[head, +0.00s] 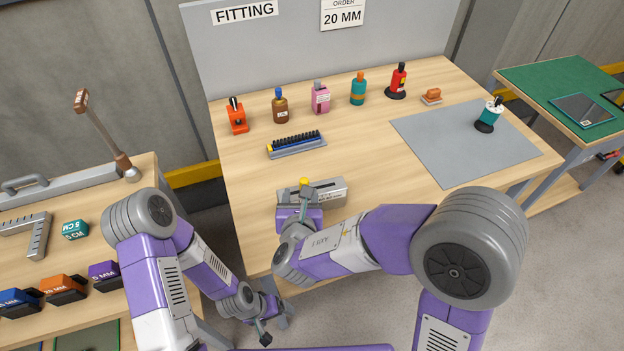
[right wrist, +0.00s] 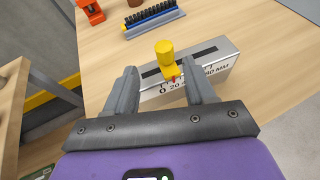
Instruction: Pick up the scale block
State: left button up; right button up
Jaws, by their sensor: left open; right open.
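The scale block appears to be the grey metal block (head: 328,190) near the front edge of the wooden table. In the right wrist view the block (right wrist: 222,58) shows a dark top slot, a millimetre scale on its front and a yellow knob (right wrist: 165,55) with a red pointer. My right gripper (head: 300,200) is open at the block's near side. In the right wrist view its fingers (right wrist: 163,90) stand apart with the knob and part of the scale face between them; I cannot tell whether they touch. My left gripper (head: 274,326) is open and empty, low by the table's front edge.
A black-toothed rack (head: 297,145) lies behind the block, with several coloured bottles beyond it. A grey mat (head: 465,145) is at right. Bare wood surrounds the scale block.

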aim_at(304, 180)
jog(key=shift+d+r+b+x, duration=0.15)
jog(key=shift+b+x, duration=0.15)
jog(key=shift+x, duration=1.55)
jog(key=shift+d+r+b+x, duration=0.1)
jog(key=shift+d+b+x, duration=0.15)
jog(key=shift+x, duration=1.6)
jog(key=shift+c, duration=0.4)
grip_shut()
